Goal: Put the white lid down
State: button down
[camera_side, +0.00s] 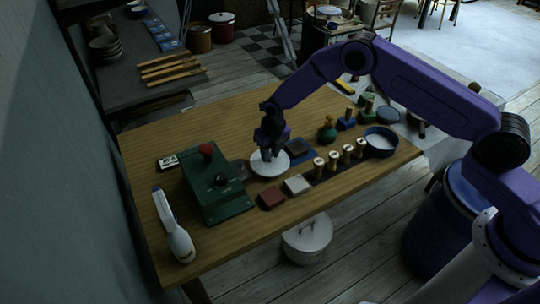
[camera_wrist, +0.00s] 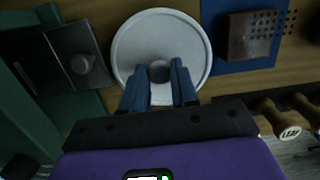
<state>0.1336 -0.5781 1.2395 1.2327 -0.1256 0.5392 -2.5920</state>
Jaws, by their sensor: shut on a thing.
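The white lid (camera_side: 266,167) is a round disc with a raised rim, low over the wooden table between the green machine and the blue mat. In the wrist view the lid (camera_wrist: 135,42) shows nearly face-on, with a grey knob (camera_wrist: 160,71) near its centre. My gripper (camera_side: 268,153) points down onto the lid from above. In the wrist view the blue fingers of my gripper (camera_wrist: 159,78) are shut on the knob, one on each side. I cannot tell whether the lid's underside touches the table.
A green machine (camera_side: 215,192) with a red knob stands left of the lid. The blue mat (camera_wrist: 222,60) with a brown block lies close right. A red block (camera_side: 270,197), white block (camera_side: 298,184), several stamps (camera_side: 333,160) and a blue bowl (camera_side: 381,150) stand nearby.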

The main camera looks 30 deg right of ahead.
aim_at(273, 165)
jog(key=shift+f, duration=0.8)
jog(key=c, duration=0.9)
grip_release()
jog(key=shift+f, duration=0.1)
jog(key=shift+o, duration=0.2)
notch_tip(273, 165, up, 12)
jog(key=s, duration=0.2)
